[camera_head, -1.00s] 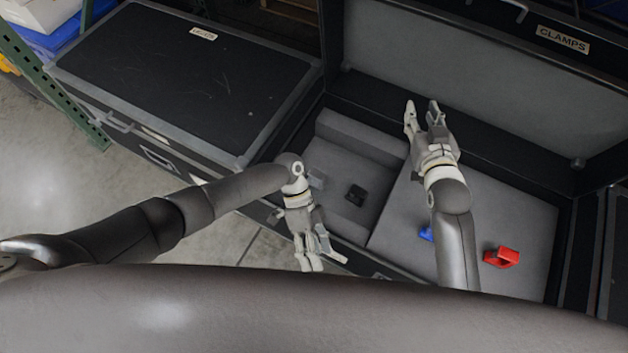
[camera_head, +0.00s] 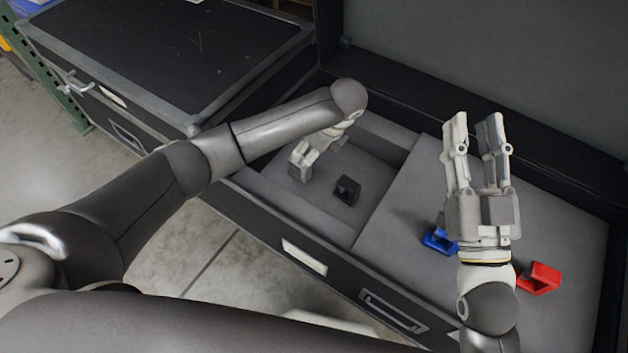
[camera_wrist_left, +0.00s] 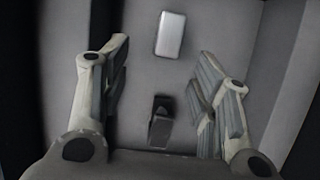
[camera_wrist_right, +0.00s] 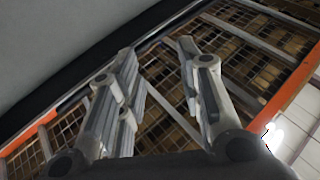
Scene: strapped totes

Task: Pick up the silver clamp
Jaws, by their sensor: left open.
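The silver clamp (camera_wrist_left: 170,34) shows in the left wrist view as a pale block on the grey case floor, beyond the black clamp (camera_wrist_left: 161,120). My left gripper (camera_wrist_left: 164,50) is open and empty above them, with both clamps between the lines of its fingers. In the head view my left gripper (camera_head: 301,162) is over the left compartment, beside the black clamp (camera_head: 347,189). I cannot make out the silver clamp there; the gripper seems to hide it. My right gripper (camera_head: 473,118) is open and empty above the right part of the case.
A blue clamp (camera_head: 438,241) and a red clamp (camera_head: 540,278) lie on the raised grey foam panel (camera_head: 400,215) at right. The case's dark front wall (camera_head: 330,262) and raised lid (camera_head: 480,70) bound the space. A closed black case (camera_head: 170,50) stands at left.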

